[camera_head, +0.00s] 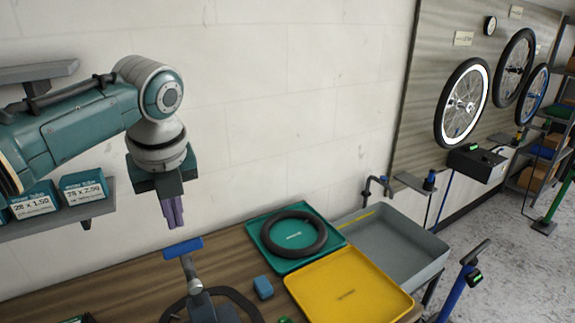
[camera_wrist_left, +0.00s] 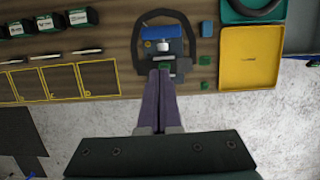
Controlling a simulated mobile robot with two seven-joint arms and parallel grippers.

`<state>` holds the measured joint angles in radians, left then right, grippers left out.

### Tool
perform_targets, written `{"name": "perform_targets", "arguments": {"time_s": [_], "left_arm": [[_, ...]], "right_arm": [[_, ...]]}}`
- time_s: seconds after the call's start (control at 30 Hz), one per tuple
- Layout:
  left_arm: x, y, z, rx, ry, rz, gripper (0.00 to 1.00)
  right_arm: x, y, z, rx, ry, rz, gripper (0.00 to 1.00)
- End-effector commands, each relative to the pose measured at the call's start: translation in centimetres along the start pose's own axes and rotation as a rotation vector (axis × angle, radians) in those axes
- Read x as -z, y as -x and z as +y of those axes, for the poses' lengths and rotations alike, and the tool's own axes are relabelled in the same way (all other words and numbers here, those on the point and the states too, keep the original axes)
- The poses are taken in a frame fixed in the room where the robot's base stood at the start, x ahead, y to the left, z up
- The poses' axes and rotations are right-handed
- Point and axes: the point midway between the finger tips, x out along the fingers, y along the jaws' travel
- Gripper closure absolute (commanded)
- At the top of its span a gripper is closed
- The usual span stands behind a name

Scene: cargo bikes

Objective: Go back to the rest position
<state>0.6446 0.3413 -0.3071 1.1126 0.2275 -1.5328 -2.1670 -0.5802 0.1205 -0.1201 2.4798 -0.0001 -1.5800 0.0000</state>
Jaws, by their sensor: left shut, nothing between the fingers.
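My left gripper (camera_head: 174,212) hangs from the left arm in the head view, pointing down above the wooden bench (camera_head: 130,278). Its purple fingers are together, with nothing between them. In the left wrist view the shut fingers (camera_wrist_left: 159,82) reach toward the bench's front edge, below a blue-topped item (camera_wrist_left: 164,38) that has a dark ring around it. My right gripper does not show in either view.
A green tray (camera_head: 333,238) with a black tyre (camera_head: 293,234), a yellow tray (camera_head: 349,287) and a grey basin (camera_head: 402,247) line the bench's right side. A small blue block (camera_head: 263,288) lies nearby. A shelf with boxes (camera_head: 82,191) is under my left arm.

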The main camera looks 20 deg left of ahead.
Motion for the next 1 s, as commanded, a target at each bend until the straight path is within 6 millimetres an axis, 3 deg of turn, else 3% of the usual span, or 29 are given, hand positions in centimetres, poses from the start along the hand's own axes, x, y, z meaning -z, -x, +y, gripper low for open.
{"name": "perform_targets", "arguments": {"time_s": [0.17,0.27,0.47,0.63,0.8,1.0], "left_arm": [[0.6,0.1,0.0,0.006,0.028,0.003,1.00],[2.9,0.4,0.1,0.023,0.144,0.015,1.00],[11.2,3.1,1.8,0.088,0.677,0.092,1.00],[17.1,8.0,5.2,0.106,1.263,0.195,1.00],[20.1,13.2,8.8,0.086,1.776,0.275,1.00],[21.1,16.3,11.0,0.068,2.082,0.313,1.00]], "right_arm": [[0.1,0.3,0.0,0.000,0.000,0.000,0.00],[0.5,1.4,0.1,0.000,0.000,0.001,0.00],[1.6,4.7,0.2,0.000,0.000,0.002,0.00],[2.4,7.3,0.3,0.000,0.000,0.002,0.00],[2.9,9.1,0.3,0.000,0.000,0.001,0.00],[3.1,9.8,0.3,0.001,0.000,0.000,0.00]]}}
